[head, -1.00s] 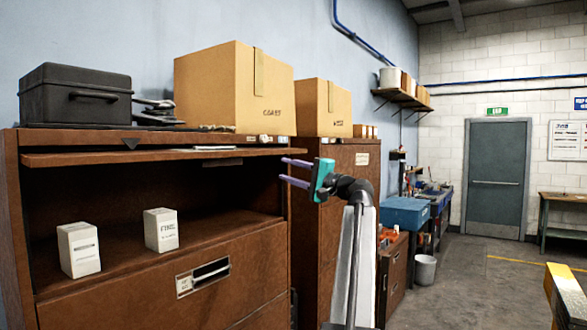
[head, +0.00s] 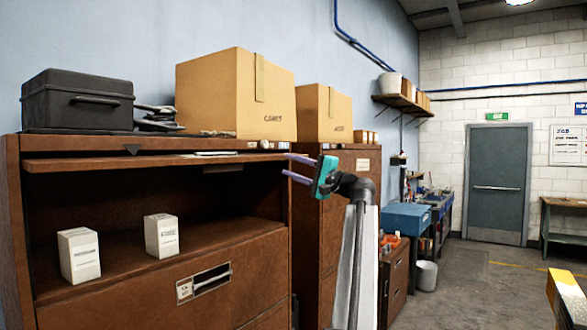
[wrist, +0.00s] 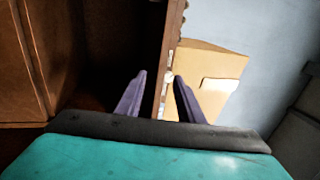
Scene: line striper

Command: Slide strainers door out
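A brown cabinet (head: 95,310) stands at the left with its upper compartment open. A thin brown door panel (head: 100,162) lies level at the top of that opening, its front edge jutting out a little, with a pale label (head: 215,153) on top. I cannot read the word strainers on it. My gripper (head: 286,164) has purple fingers and a teal body. It is at the panel's right end, fingers apart, one above the other. In the wrist view my gripper (wrist: 160,76) is open, with a narrow brown edge (wrist: 168,50) showing between the fingers. I see no contact.
Two white boxes (head: 79,255) (head: 161,236) stand inside the compartment. A black case (head: 78,105) and a cardboard box (head: 225,95) sit on top. A second brown cabinet (head: 335,190) stands beyond. Open floor (head: 470,290) lies at the right.

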